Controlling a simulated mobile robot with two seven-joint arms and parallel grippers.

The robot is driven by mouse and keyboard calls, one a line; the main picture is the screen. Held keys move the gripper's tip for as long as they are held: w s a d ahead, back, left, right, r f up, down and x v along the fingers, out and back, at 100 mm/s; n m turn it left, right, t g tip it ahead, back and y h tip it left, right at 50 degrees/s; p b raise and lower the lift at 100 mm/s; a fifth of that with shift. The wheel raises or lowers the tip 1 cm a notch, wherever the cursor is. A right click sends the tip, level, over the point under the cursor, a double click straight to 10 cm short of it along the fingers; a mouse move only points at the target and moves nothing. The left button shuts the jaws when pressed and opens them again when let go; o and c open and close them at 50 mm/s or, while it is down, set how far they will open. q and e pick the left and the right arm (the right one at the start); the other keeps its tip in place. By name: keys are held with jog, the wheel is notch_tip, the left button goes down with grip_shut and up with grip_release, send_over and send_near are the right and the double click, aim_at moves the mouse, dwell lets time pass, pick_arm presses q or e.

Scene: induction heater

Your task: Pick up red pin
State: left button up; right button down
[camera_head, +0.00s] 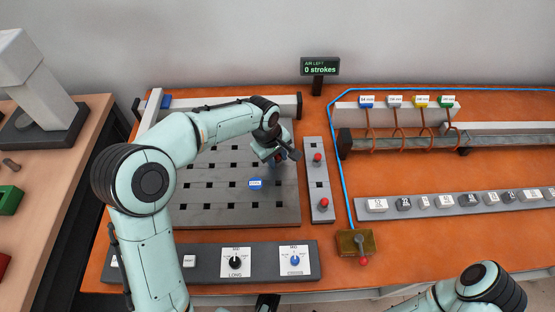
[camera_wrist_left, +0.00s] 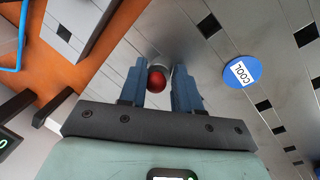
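My left gripper (camera_head: 284,158) is low over the back right part of the grey grid plate (camera_head: 215,212). In the left wrist view, its two blue fingers (camera_wrist_left: 160,90) are apart, with a red round-headed pin (camera_wrist_left: 157,80) between them. A gap shows on each side of the red head, and its lower part is hidden. In the head view, this pin is mostly hidden by the gripper. Two other red pins stand in the narrow grey block to the right, one farther back (camera_head: 317,158) and one nearer (camera_head: 324,203). My right gripper is out of view.
A blue COOL disc (camera_head: 255,184) lies on the plate. The narrow block (camera_head: 321,216) is close to the gripper's right. A control panel (camera_head: 205,268) with knobs is in front, an air box (camera_head: 345,243) front right. A sign (camera_head: 319,67) reads 0 strokes.

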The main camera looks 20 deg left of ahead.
pick_arm(q)
grip_shut()
jog(key=shift+r, duration=0.1)
